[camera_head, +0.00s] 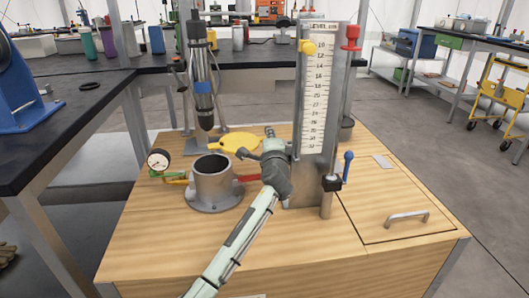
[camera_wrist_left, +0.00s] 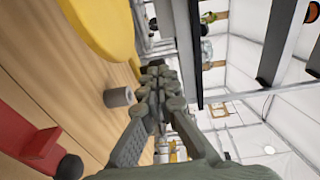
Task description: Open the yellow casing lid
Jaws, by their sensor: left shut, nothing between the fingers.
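The yellow lid (camera_head: 233,141) is a flat disc behind and to the right of the grey cylindrical casing (camera_head: 213,188). The casing's round mouth is uncovered and dark inside. My left gripper (camera_head: 269,136) is shut and empty, just right of the lid. In the left wrist view, the lid's yellow edge (camera_wrist_left: 102,25) fills the upper left, and the closed fingers (camera_wrist_left: 158,78) are below and right of it. A short grey cylinder (camera_wrist_left: 118,97) shows beside the fingers. I cannot tell whether the fingers touch the lid. My right gripper is not in view.
A tall level gauge (camera_head: 316,90) stands close right of my left gripper. A vertical tool (camera_head: 203,95) stands behind the casing. A pressure gauge (camera_head: 158,160) is left of it. The wooden top (camera_head: 150,235) is clear in front; a handled panel (camera_head: 400,215) lies right.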

